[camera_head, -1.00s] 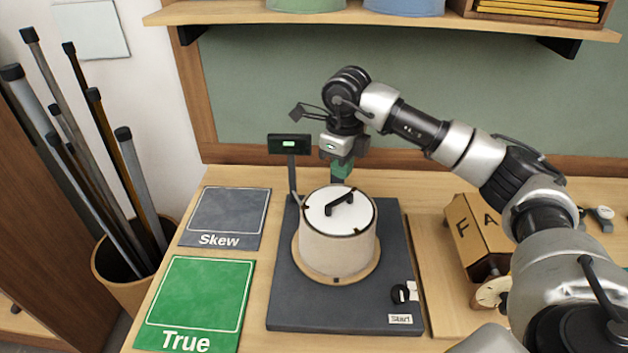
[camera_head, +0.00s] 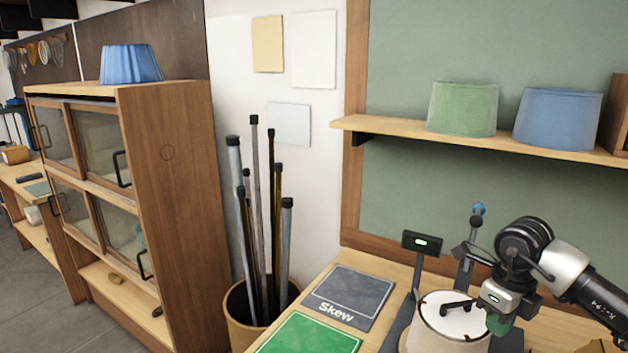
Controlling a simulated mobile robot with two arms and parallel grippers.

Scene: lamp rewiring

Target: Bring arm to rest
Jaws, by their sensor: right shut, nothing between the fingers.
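My right arm (camera_head: 590,290) reaches in from the right edge. Its gripper (camera_head: 500,322) points down at the right side of the white-topped drum (camera_head: 450,338), overlapping its rim in the picture. I cannot tell whether they touch. The gripper is shut and holds nothing. The drum has a black handle on its lid, and its lower part is cut off by the bottom edge. My left gripper is not in view.
A small display on a post (camera_head: 421,243) and a blue-tipped lever (camera_head: 478,211) stand behind the drum. The grey Skew mat (camera_head: 350,290) and green mat (camera_head: 310,335) lie left. A bin (camera_head: 240,312) holds several poles beside a cabinet (camera_head: 180,200). Shades sit on a shelf (camera_head: 400,135).

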